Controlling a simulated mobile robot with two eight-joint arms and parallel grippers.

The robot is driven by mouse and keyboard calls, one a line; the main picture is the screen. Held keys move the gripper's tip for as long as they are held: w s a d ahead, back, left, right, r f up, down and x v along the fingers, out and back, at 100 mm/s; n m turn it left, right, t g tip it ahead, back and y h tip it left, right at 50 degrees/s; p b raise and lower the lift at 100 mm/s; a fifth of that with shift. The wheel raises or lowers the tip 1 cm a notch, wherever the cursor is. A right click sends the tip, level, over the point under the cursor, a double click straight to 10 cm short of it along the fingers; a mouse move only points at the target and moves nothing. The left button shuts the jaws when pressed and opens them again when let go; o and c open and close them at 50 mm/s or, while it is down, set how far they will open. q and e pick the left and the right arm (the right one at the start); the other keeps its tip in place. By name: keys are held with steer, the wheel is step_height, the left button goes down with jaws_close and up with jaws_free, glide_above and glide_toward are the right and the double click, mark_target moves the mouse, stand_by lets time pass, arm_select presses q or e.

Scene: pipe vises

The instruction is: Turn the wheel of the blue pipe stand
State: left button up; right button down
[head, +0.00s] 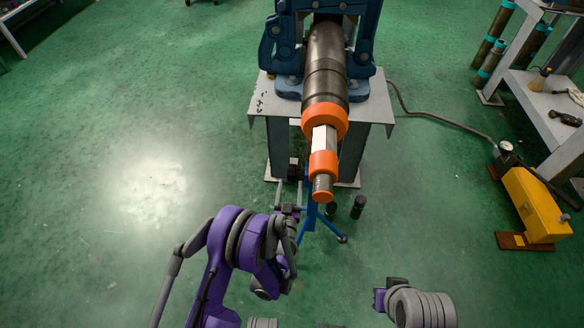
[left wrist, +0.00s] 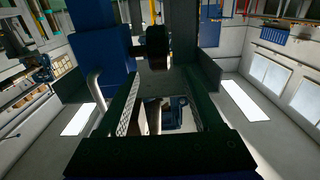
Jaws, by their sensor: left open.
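The blue pipe stand (head: 308,222) stands under the free end of the pipe, with splayed legs on the green floor. Its upper part is mostly hidden beneath the pipe in the head view. My left gripper (head: 288,190) is just left of the stand, its fingers pointing forward. In the left wrist view the two dark fingers (left wrist: 156,98) are apart, with nothing held between them. A round black wheel (left wrist: 157,47) shows just beyond the fingertips, beside a large blue part (left wrist: 94,48). I cannot tell whether the fingers touch it. My right gripper is not in view.
A long pipe (head: 325,62) with orange collars juts forward from the blue vise (head: 367,38) on a grey table (head: 378,106). A yellow pump (head: 533,203) with a hose stands at right. A grey shelf (head: 545,118) is beyond. Floor at left is clear.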

mark_target(291, 177)
arm_select(q)
steer(key=w, duration=0.7)
steer(key=shift+w+f+b, duration=0.1)
steer(key=shift+w+b, duration=0.2)
steer(key=shift+b, duration=0.05)
jaws_close()
